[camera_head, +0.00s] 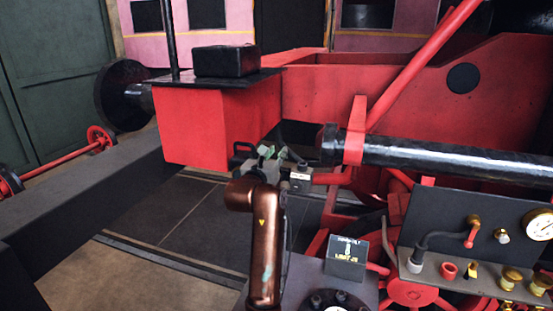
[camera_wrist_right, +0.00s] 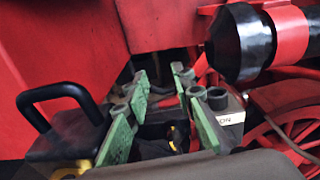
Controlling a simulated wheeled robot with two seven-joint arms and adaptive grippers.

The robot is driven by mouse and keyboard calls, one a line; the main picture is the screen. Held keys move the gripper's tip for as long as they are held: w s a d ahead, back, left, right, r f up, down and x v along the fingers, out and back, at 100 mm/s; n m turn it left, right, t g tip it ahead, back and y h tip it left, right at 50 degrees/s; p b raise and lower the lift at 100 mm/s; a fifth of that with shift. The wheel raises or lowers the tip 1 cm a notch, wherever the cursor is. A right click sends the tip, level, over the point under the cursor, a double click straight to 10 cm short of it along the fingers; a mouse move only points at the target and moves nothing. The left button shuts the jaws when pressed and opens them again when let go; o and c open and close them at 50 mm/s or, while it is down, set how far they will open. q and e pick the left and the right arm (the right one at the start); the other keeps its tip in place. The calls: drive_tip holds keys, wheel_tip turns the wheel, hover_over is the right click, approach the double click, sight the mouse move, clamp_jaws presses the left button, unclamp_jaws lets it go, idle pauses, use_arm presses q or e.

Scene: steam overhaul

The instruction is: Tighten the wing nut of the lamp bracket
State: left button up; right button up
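My right gripper (camera_head: 272,153) is at the end of the copper-coloured arm, in front of the red buffer beam. In the right wrist view its green fingers (camera_wrist_right: 162,76) stand apart with a gap between them. Low in that gap are a dark part and a small yellow piece (camera_wrist_right: 172,137); I cannot tell whether this is the wing nut or its bracket. Nothing is visibly gripped. A black loop handle (camera_wrist_right: 60,96) stands left of the fingers, on a dark body. A grey block with a white label (camera_wrist_right: 231,117) is close to their right. My left gripper is not in view.
A black cylinder (camera_head: 440,158) with a red band runs right of the gripper. A red box beam (camera_head: 195,125) bears a black block (camera_head: 225,61). A panel with a gauge (camera_head: 538,225) and valves is at lower right. A small sign (camera_head: 346,256) stands nearer. Open floor (camera_head: 165,215) lies left.

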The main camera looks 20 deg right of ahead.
drive_tip(key=shift+s+d+p, duration=0.1)
drive_tip(key=shift+p, duration=0.2)
drive_tip(key=s+a+f+n+p, duration=0.2)
drive_tip(key=s+a+f+p, duration=0.4)
drive_tip(key=f+p, duration=0.4)
drive_tip(key=d+p+x, duration=0.1)
drive_tip(key=p+x, duration=0.1)
drive_tip(key=x, duration=0.5)
drive_tip(key=shift+s, duration=0.35)
drive_tip(key=shift+r, duration=0.1)
clamp_jaws()
